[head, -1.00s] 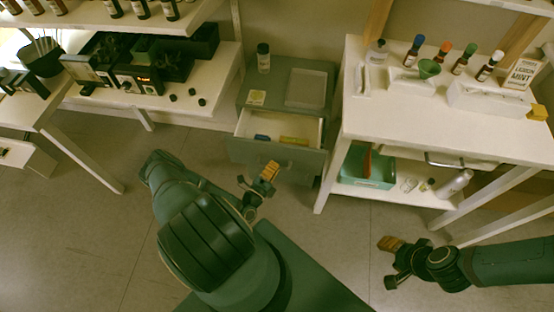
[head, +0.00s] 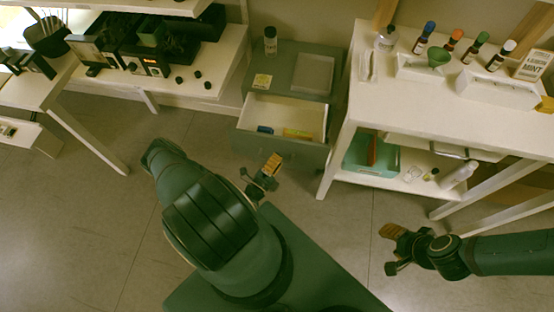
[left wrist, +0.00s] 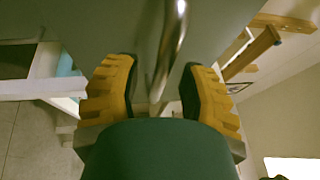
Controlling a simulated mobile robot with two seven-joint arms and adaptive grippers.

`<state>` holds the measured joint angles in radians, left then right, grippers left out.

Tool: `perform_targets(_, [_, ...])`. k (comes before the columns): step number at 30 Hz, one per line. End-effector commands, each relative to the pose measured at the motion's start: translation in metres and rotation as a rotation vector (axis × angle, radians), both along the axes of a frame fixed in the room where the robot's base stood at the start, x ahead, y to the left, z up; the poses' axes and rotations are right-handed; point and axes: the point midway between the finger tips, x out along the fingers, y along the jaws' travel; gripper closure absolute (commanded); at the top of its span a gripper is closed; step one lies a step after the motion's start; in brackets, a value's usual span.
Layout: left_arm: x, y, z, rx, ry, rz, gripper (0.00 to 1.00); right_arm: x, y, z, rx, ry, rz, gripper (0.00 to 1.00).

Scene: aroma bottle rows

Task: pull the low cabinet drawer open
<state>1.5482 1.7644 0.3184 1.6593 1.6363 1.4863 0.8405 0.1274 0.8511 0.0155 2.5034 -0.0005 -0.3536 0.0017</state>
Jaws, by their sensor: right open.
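The low grey-green cabinet (head: 335,80) stands at the back centre in the head view. Its drawer (head: 290,113) is pulled part of the way out, showing a pale inside with a blue item and a yellow item. My left gripper (head: 270,165) is just in front of the drawer front. In the left wrist view, the metal bar handle (left wrist: 168,50) runs between the spread yellow fingers of my left gripper (left wrist: 160,85), with gaps visible beside it; contact is unclear. My right gripper (head: 388,250) is open and empty above the floor at lower right.
A white table (head: 430,110) with bottles and a lower shelf stands close on the cabinet's right. A white bench (head: 190,90) with devices is on its left. A dark-capped bottle (head: 270,40) and a shallow tray (head: 313,73) rest on the cabinet. Floor in front is clear.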

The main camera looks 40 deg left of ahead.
Motion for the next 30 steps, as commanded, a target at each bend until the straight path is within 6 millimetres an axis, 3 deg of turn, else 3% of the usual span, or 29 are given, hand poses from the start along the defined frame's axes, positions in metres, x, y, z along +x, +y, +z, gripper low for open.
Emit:
perform_targets(8, [-0.006, 0.001, -0.002, 0.001, 0.002, 0.003, 0.59, 0.000, 0.000, 0.000, 0.000, 0.000, 0.000, 0.53])
perform_targets(22, [-0.090, -0.013, -0.016, 0.000, 0.003, 0.003, 0.59, 0.000, 0.000, 0.000, 0.000, 0.000, 0.000, 0.53])
perform_targets(30, [-0.115, -0.017, -0.021, 0.000, 0.001, 0.001, 0.59, 0.000, 0.000, 0.000, 0.000, 0.000, 0.000, 0.53])
